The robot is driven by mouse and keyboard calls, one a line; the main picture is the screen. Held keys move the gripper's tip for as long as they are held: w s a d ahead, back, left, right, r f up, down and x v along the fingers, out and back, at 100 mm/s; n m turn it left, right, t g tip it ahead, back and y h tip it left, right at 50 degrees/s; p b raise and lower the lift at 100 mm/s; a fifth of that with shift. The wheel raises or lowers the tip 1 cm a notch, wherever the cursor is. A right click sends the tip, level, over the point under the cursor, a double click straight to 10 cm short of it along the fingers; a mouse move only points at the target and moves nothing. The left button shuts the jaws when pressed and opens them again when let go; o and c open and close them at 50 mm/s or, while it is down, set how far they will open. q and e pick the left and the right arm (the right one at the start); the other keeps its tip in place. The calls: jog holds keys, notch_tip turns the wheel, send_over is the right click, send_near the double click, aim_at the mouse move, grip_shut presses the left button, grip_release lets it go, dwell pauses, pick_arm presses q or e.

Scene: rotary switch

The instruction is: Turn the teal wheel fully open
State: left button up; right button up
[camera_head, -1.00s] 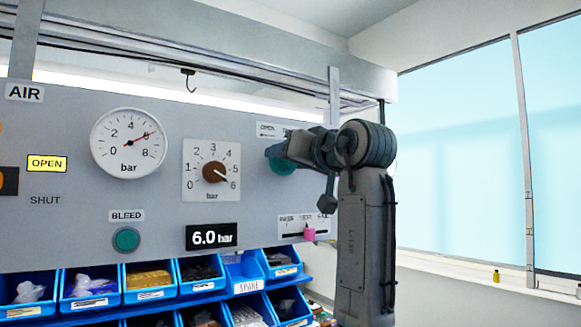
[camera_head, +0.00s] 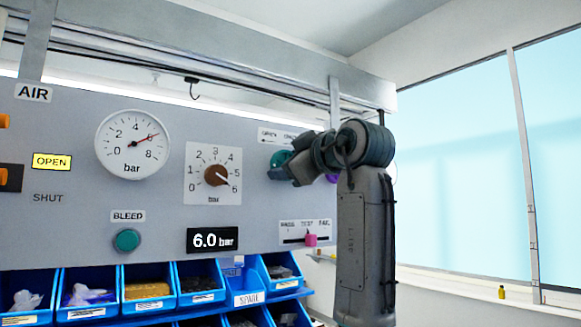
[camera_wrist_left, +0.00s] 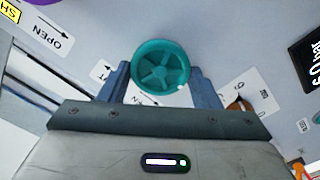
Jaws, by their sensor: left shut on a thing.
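The teal wheel (camera_head: 279,159) is mounted on the grey panel, right of the brown pressure knob. In the left wrist view the spoked teal wheel (camera_wrist_left: 160,66) sits between the two blue-grey fingers of my left gripper (camera_wrist_left: 160,82), which is shut on its rim. In the head view my left gripper (camera_head: 283,170) reaches the wheel from the right and covers part of it. The OPEN label (camera_head: 272,135) with an arrow is above the wheel. My right gripper is in neither view.
A purple part (camera_head: 333,178) shows behind my arm, right of the teal wheel. The brown knob (camera_head: 216,176) points near 6, and the display (camera_head: 212,239) reads 6.0 bar. A pink slider (camera_head: 311,240) is below the wheel. Blue bins (camera_head: 150,303) line the panel's underside.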

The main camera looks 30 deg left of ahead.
pick_arm(q)
jog(key=shift+f+n+b, duration=0.15)
jog(key=shift+n+b, duration=0.1)
jog(key=shift+n, duration=3.9)
jog(key=shift+f+n+b, duration=0.15)
jog(key=shift+n+b, duration=0.05)
jog(key=shift+n, duration=3.95)
jog(key=o, duration=1)
jog(key=b+v, duration=0.4)
jog(key=v, duration=0.6)
jog(key=shift+d, duration=0.4)
